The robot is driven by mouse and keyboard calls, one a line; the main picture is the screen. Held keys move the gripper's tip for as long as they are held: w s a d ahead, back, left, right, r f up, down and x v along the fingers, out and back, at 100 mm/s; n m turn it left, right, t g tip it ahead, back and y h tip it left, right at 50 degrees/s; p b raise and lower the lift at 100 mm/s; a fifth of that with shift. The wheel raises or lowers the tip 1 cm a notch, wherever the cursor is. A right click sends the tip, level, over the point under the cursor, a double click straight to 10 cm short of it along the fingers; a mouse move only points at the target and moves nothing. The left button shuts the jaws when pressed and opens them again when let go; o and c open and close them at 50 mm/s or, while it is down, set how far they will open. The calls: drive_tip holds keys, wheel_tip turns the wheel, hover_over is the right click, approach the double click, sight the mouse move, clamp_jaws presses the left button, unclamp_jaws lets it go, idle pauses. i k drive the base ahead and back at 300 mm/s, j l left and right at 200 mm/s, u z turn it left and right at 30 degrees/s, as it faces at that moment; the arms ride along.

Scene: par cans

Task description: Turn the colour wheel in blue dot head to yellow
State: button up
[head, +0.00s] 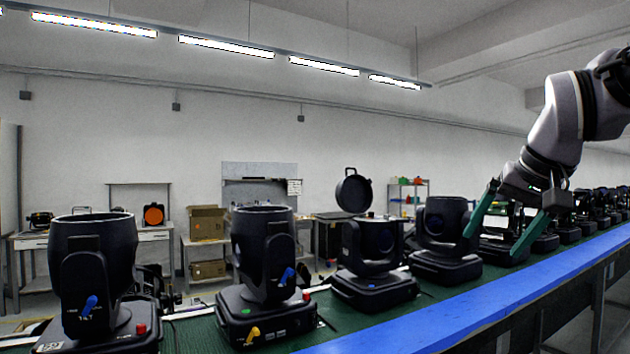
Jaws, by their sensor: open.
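The head with a small blue dot (371,287) on its base is the third black moving head (358,250) from the left. It stands upright on the green belt, and its round lid (353,190) is raised above the open top. The colour wheel inside cannot be made out from here. My gripper (490,246) is open, with two green fingers pointing down and spread apart. It is at the right, well clear of the blue dot head, in front of heads farther along the row.
Two nearer heads stand at the left, one (265,255) with a green dot and levers, the other (93,265) with a blue lever. Another head (445,235) stands between the blue dot head and my gripper. A blue rail (480,310) edges the belt.

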sight(371, 215)
drive_tip(key=k+j+u, duration=0.15)
drive_tip(key=k+j, duration=0.15)
drive_tip(key=i+l+u, duration=0.1)
drive_tip(key=i+l, duration=0.2)
drive_tip(key=i+l+u, duration=0.15)
drive_tip(key=i+l, duration=0.2)
drive_tip(key=i+l+u, duration=0.1)
drive_tip(key=i+l, duration=0.15)
drive_tip(key=l, duration=0.25)
drive_tip(key=i+l+u, duration=0.15)
drive_tip(key=i+l, duration=0.15)
drive_tip(key=l, duration=0.15)
drive_tip(key=l+u, duration=0.25)
drive_tip(key=u, duration=0.25)
drive_tip(key=i+l, duration=0.05)
